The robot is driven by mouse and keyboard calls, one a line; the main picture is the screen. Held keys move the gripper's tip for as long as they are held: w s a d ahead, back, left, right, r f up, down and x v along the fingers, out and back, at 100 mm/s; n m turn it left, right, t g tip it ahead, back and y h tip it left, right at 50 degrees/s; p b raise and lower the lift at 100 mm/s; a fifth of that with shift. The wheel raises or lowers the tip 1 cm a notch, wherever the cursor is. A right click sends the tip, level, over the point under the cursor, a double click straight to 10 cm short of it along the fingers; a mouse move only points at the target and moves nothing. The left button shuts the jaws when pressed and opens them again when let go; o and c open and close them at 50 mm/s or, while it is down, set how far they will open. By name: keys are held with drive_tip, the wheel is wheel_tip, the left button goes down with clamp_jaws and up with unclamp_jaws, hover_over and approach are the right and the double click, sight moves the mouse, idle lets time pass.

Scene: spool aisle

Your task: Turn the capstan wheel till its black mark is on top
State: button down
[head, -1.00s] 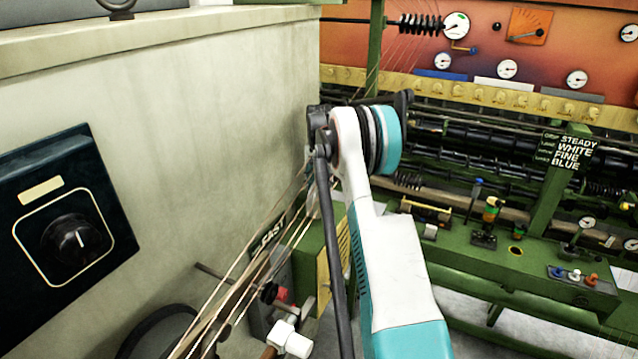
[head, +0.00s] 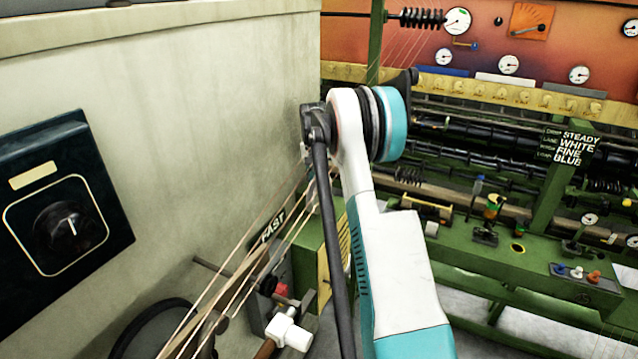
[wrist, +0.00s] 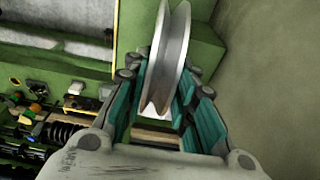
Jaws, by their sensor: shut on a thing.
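A grey grooved wheel (wrist: 166,60), seen nearly edge-on in the wrist view, stands between the teal fingers of my gripper (wrist: 162,74). I take it to be the capstan wheel. My gripper is shut on its rim. No black mark shows on the part of the wheel in view, and most of its faces are hidden by the edge-on angle. In the head view my arm covers the place where my gripper works, so the wheel and fingers cannot be made out there.
A pale wall (head: 220,110) stands close on the left, with a dark dial box (head: 65,225). A green machine bench (head: 470,260) with gauges fills the right.

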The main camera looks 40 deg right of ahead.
sight(313, 186)
drive_tip(key=a+h+b, duration=0.1)
drive_tip(key=b, duration=0.1)
drive_tip(key=a+f+t+h+b, duration=0.1)
drive_tip(key=h+b, duration=0.1)
drive_tip(key=b, duration=0.1)
drive_tip(key=shift+s, duration=0.4)
drive_tip(key=h+b, duration=0.1)
drive_tip(key=a+t+h+b, duration=0.1)
drive_tip(key=b, duration=0.1)
drive_tip(key=shift+s+f+h, duration=0.2)
drive_tip(key=shift+h, duration=0.2)
drive_tip(key=c, duration=1.3)
unclamp_jaws()
drive_tip(key=v, duration=1.2)
drive_tip(key=shift+s, duration=0.2)
